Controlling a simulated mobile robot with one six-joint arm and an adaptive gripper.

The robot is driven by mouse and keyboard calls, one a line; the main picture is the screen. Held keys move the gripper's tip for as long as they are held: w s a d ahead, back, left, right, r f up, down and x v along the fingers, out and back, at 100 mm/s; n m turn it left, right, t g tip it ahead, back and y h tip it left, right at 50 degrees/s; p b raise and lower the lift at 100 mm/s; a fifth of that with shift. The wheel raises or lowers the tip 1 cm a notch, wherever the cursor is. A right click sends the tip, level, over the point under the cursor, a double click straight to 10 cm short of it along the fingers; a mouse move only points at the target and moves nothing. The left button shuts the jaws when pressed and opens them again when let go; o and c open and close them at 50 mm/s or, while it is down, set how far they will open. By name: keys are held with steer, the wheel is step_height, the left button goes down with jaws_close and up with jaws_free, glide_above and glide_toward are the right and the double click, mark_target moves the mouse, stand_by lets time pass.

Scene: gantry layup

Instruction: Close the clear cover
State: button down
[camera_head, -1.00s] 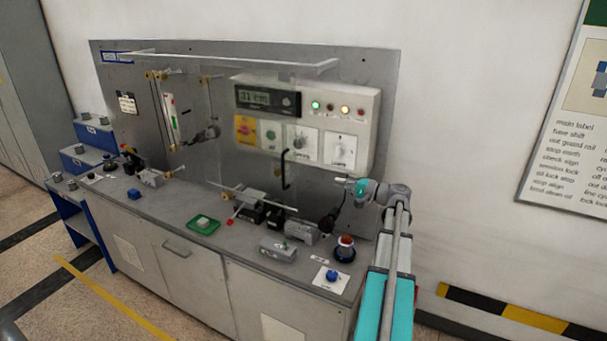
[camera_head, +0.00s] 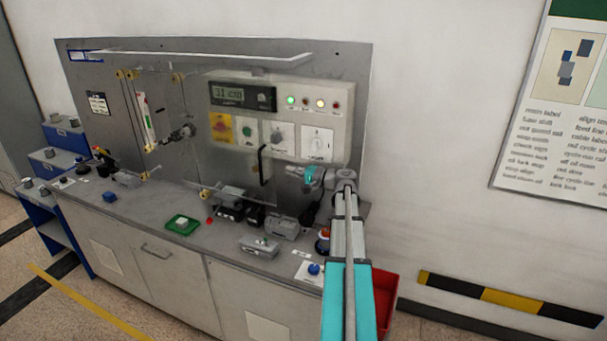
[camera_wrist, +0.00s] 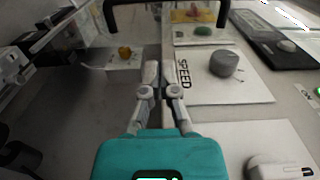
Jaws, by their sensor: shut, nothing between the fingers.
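The clear cover (camera_head: 235,165) is a see-through sheet in front of the bench's back panel, and its edges are faint. Its black bar handle (camera_head: 262,165) stands upright below the control box; I cannot tell exactly how far the cover is swung. My gripper (camera_head: 289,171) is just right of the handle in the head view, apart from it in the picture. In the wrist view, my gripper (camera_wrist: 160,68) is shut and empty, pointing toward a dark U-shaped bar (camera_wrist: 165,3) at the top edge, which looks like the handle.
The control box (camera_head: 278,118) with lamps and dials is above my gripper. In the wrist view, a grey SPEED knob (camera_wrist: 224,64) is close on the right. Below are a green tray (camera_head: 183,225), grey blocks (camera_head: 258,246) and a blue knob (camera_head: 313,268). A red bin (camera_head: 385,290) stands right.

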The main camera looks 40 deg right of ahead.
steer(key=shift+x, duration=2.15)
steer(key=shift+w+d, duration=0.1)
